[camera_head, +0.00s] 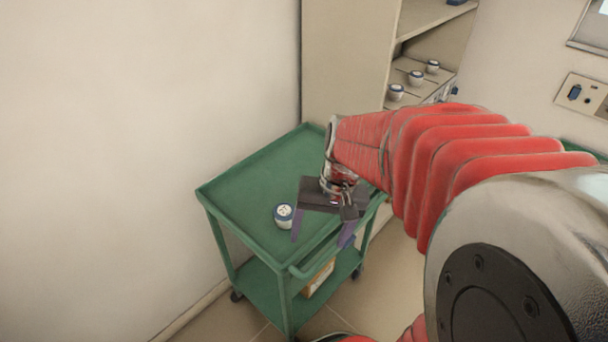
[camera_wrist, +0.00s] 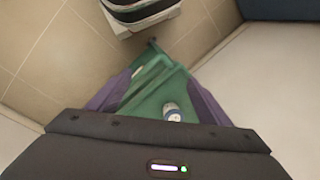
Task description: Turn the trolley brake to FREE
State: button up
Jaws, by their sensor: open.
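The green trolley (camera_head: 243,188) stands against the wall, with a top tray, a lower shelf and dark castors. It also shows between my fingers in the wrist view (camera_wrist: 148,88). I cannot make out its brake or the brake's setting in either view. My gripper (camera_head: 322,233) is over the trolley's front right part, pointing down, with its two purple fingers apart and nothing between them touching. In the wrist view my gripper (camera_wrist: 155,97) has its fingers spread on either side of the trolley. I cannot tell its height above the tray.
A small white and blue jar (camera_head: 284,215) stands on the top tray, close left of my gripper. A box (camera_head: 319,277) lies on the lower shelf. A beige cabinet (camera_head: 345,60) with several jars stands behind. A wall panel (camera_head: 582,94) is at right. Tiled floor lies in front.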

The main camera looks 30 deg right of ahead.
jog(key=s+d+f+m+g+y, duration=0.1)
jog(key=d+f+m+y, duration=0.3)
jog(key=d+f, duration=0.5)
jog(key=m+t, duration=1.7)
jog(key=m, duration=0.5)
send_near(351, 243)
jog(key=v, duration=0.5)
jog(key=shift+w+d, duration=0.1)
jog(key=shift+w, duration=0.1)
jog(key=x, duration=1.3)
jog(key=shift+w+a, duration=0.2)
jog(key=shift+w, duration=0.1)
